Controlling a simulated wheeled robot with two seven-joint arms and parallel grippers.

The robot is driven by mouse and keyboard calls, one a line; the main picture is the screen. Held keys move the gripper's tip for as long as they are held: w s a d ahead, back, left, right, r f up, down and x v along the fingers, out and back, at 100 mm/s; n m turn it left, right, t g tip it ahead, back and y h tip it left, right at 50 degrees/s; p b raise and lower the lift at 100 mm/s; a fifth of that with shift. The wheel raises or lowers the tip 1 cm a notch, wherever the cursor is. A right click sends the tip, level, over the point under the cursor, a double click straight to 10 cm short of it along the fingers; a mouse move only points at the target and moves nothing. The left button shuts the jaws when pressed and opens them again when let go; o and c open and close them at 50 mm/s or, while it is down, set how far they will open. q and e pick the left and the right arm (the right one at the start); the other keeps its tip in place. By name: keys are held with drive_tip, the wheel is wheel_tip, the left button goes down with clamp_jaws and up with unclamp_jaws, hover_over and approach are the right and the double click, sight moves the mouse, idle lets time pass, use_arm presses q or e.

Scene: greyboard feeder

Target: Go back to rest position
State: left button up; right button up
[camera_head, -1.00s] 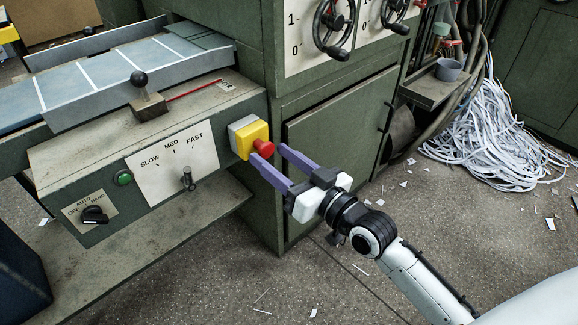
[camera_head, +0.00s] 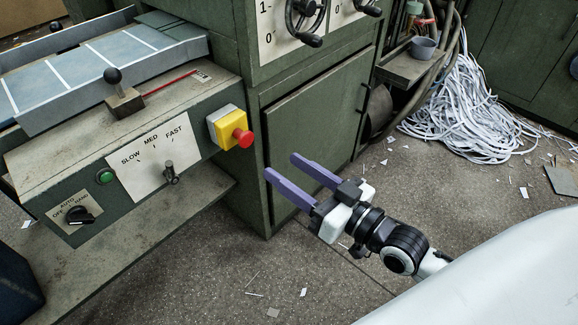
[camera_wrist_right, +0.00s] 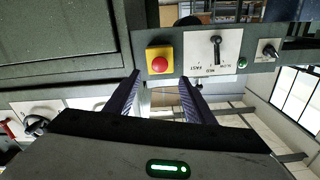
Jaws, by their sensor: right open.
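My right gripper (camera_head: 292,170) is open and empty, its two purple fingers apart. It hangs in front of the green cabinet, to the lower right of the red emergency button (camera_head: 243,138) on its yellow box (camera_head: 229,127), clear of both. In the right wrist view the gripper's fingers (camera_wrist_right: 160,88) point toward the control panel, with the red button (camera_wrist_right: 159,64) just above the fingertips. My left gripper does not show in any view.
The feeder's panel carries a speed lever (camera_head: 170,173), a green button (camera_head: 105,177) and a black rotary switch (camera_head: 78,215). A green cabinet door (camera_head: 318,125) stands behind the gripper. White paper strips (camera_head: 462,110) are heaped at the right. The floor in front is mostly open, with scraps.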

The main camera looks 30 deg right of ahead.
drive_tip(key=s+a+f+g+h, duration=0.1)
drive_tip(key=s+a+f+g, duration=0.3)
drive_tip(key=s+f, duration=0.4)
drive_tip(key=s+a+f+g+h, duration=0.1)
drive_tip(key=s+a+f+g, duration=0.35)
drive_tip(key=f, duration=0.55)
use_arm(q)
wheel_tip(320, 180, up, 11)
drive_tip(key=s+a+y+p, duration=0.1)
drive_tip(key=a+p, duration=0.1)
drive_tip(key=p, duration=1.6)
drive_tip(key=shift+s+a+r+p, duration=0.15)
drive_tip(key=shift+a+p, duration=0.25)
use_arm(e)
drive_tip(key=s+d+r+h, duration=0.1)
drive_tip(key=d+r, duration=0.3)
drive_tip(key=r, duration=0.7)
drive_tip(key=shift+s+n+h, duration=0.3)
drive_tip(key=shift+s+n, duration=0.1)
drive_tip(key=shift+s, duration=0.15)
